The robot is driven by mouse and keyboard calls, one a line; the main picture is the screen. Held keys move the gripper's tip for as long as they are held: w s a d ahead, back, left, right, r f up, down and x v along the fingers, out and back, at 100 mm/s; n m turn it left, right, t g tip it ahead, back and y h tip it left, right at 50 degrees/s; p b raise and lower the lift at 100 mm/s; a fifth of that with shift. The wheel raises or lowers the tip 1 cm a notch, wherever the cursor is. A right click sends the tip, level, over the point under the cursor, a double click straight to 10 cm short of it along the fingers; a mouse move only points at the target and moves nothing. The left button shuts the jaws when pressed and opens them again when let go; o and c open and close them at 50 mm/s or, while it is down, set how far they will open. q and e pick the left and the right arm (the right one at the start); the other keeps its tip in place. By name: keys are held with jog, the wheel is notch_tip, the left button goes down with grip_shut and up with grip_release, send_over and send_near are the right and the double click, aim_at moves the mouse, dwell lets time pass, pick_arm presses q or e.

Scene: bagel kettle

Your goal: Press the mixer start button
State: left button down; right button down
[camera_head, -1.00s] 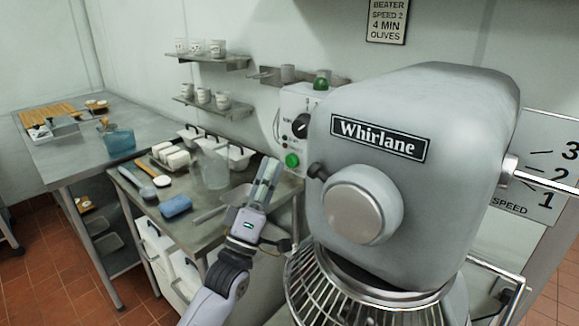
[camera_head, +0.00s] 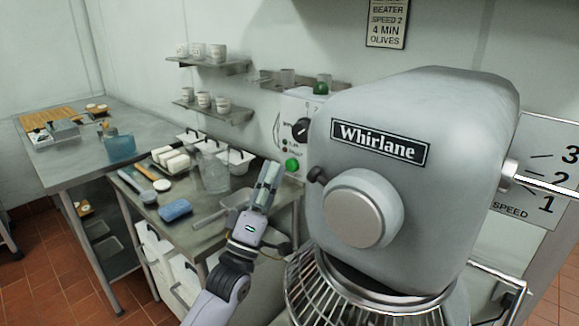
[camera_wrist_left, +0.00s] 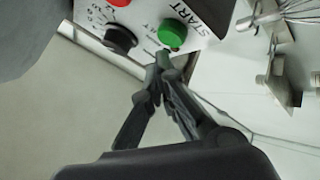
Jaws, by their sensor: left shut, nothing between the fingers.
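The mixer (camera_head: 415,130) is a large grey machine labelled Whirlane, filling the right of the head view. Its control panel (camera_head: 288,122) at the left side carries a green button (camera_head: 292,165) and a black knob (camera_head: 301,129). In the left wrist view the green button (camera_wrist_left: 172,34) sits beside the word START, with a black knob (camera_wrist_left: 120,40) and a red button (camera_wrist_left: 119,2) to its left. My left gripper (camera_head: 270,170) is shut and empty, its fingertips just below and left of the green button. In the wrist view the fingertips (camera_wrist_left: 160,66) are close to the button; contact cannot be told.
A steel table (camera_head: 225,208) behind my left arm holds a blue sponge (camera_head: 175,210), a clear jug (camera_head: 214,172) and white tubs. The mixer's wire guard (camera_head: 335,295) is right of my arm. Wall shelves (camera_head: 215,112) hold cups.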

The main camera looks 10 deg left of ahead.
pick_arm(q)
jog(key=shift+w+d, duration=0.1)
dwell(0.5)
jog(key=shift+w+d, duration=0.15)
jog(key=shift+w, duration=0.1)
